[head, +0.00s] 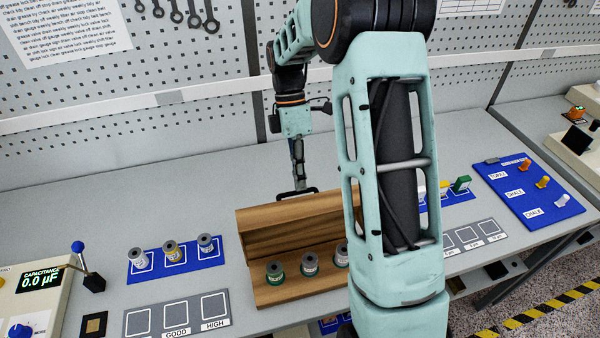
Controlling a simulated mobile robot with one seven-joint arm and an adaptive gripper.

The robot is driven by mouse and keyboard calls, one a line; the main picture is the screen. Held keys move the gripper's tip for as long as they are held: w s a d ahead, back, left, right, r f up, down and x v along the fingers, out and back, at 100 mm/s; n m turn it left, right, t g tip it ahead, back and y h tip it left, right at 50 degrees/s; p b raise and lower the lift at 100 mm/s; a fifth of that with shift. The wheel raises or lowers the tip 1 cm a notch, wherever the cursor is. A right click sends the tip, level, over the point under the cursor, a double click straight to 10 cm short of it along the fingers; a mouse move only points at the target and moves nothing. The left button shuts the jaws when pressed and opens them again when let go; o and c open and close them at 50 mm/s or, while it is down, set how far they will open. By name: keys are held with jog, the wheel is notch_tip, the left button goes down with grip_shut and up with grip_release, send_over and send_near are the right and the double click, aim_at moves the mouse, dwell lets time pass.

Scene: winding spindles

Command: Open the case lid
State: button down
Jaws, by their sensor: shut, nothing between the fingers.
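The wooden case (262,294) stands on the bench in the middle of the head view. Its lid (290,215) appears raised at the back, with its wooden face toward me. A black handle (284,195) shows at the lid's top edge. Spools with dark green ends (309,264) stand in a row in the open front of the case. My gripper (299,184) points down just behind the lid's top edge, by the handle. Its fingers are shut with nothing between them. I cannot tell whether they touch the handle. My arm hides the right end of the case.
A blue mat (219,261) with several spools lies left of the case, and a grey mat (190,306) lies in front of it. A meter box (30,300) is at the far left. A blue labelled board (528,205) is at the right. A pegboard wall (190,70) stands behind.

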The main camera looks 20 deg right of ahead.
jog(key=shift+w+d+f+g, duration=0.1)
jog(key=shift+w+f+g, duration=0.1)
jog(key=shift+f+g, duration=0.65)
jog(key=shift+w+f+g, duration=0.2)
jog(key=shift+f+g, duration=0.55)
jog(key=shift+g, duration=0.1)
jog(key=c, duration=2.6)
grip_release()
jog(key=shift+c, duration=0.2)
jog(key=o, duration=0.5)
jog(key=shift+w+f, duration=0.1)
jog(key=shift+w, duration=0.1)
jog(key=shift+o, duration=0.5)
jog(key=shift+w+r, duration=0.1)
jog(key=shift+r, duration=0.15)
jog(key=v, duration=0.7)
jog(key=shift+r, duration=0.3)
